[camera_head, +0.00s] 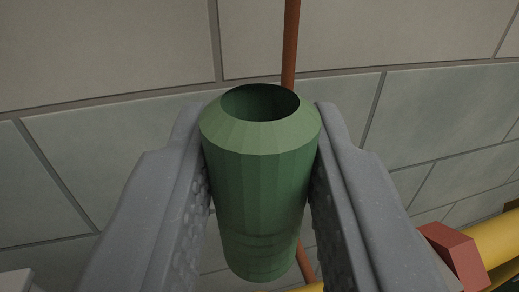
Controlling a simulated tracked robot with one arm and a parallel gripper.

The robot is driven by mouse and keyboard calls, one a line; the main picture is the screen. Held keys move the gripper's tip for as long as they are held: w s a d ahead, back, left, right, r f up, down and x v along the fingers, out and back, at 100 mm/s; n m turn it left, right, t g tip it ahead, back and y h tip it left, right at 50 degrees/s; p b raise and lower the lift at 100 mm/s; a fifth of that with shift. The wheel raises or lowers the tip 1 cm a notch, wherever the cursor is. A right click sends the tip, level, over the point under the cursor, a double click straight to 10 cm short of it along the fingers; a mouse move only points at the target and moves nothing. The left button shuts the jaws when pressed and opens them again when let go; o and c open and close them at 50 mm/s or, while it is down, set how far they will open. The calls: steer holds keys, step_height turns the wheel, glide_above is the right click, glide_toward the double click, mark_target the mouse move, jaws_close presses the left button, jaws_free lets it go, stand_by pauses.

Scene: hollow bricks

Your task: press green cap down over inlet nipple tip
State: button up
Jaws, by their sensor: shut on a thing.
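The green cap (262,180) is a faceted, hollow piece with a bevelled rim and a dark round opening at its upper end. My gripper (261,150) is shut on it, with one grey textured finger against each side. The cap's long side runs up and down in the picture, with the opening toward the top. I cannot make out the inlet nipple tip for certain.
A thin copper-brown rod (290,45) passes behind the cap and shows again below it. A yellow pipe (497,240) with a red faceted fitting (453,257) lies at the lower right. Behind is a wall of large grey blocks (110,55).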

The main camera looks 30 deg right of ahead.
mark_target(263, 272)
steer(key=shift+f+b, duration=1.25)
steer(key=shift+f, duration=1.65)
steer(key=shift+d+p, duration=0.1)
steer(key=shift+p, duration=0.55)
steer(key=shift+f+b, duration=0.9)
steer(key=shift+f, duration=1.3)
steer(key=o, duration=1)
steer(key=shift+o, duration=0.2)
steer(key=v, duration=1.3)
steer(key=shift+s+a+b, duration=0.3)
steer(key=shift+b, duration=0.1)
